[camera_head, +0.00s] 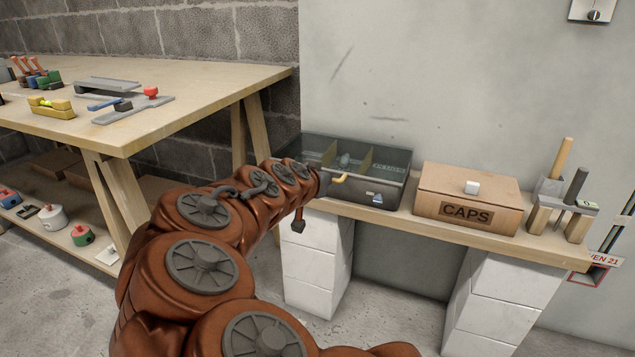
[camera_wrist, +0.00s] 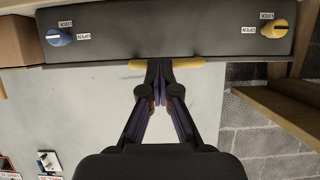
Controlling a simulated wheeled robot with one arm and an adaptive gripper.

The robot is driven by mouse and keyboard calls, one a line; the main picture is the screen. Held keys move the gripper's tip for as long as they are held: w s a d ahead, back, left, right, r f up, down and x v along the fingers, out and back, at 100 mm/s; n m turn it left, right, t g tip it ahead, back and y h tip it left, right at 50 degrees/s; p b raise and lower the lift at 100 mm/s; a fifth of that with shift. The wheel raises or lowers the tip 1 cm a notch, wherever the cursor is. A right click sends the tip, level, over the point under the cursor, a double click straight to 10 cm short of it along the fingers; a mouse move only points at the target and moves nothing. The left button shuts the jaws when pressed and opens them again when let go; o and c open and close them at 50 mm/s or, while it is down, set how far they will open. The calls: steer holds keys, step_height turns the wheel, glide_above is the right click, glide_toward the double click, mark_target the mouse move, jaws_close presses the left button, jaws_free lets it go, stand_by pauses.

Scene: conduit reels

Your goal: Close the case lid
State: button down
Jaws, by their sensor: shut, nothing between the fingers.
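The dark case (camera_head: 393,192) stands on the wooden shelf, left of the CAPS box. Its top looks clear, and yellowish dividers show inside; I cannot tell for sure how its lid stands. In the wrist view, the case's dark front (camera_wrist: 160,38) carries a blue knob (camera_wrist: 58,37) and a yellow knob (camera_wrist: 277,29), both labelled LOCK and OPEN, in upside-down lettering. Between them is a yellow handle (camera_wrist: 189,63). My gripper (camera_wrist: 160,64) is shut and empty, its fingertips in front of the handle's middle; contact is unclear. In the head view my arm hides the gripper and the case's left front.
The CAPS box (camera_head: 467,198) with a white knob stands close right of the case. A small tool stand (camera_head: 562,206) is at the shelf's right end. A workbench (camera_head: 195,90) with tools is at the left. The wall rises directly behind the shelf (camera_head: 440,225).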

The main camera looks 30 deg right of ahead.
steer(key=p+v, duration=0.3)
steer(key=v, duration=0.8)
steer(key=shift+s+a+f, duration=0.15)
steer(key=shift+s+a, duration=0.05)
steer(key=shift+a, duration=0.1)
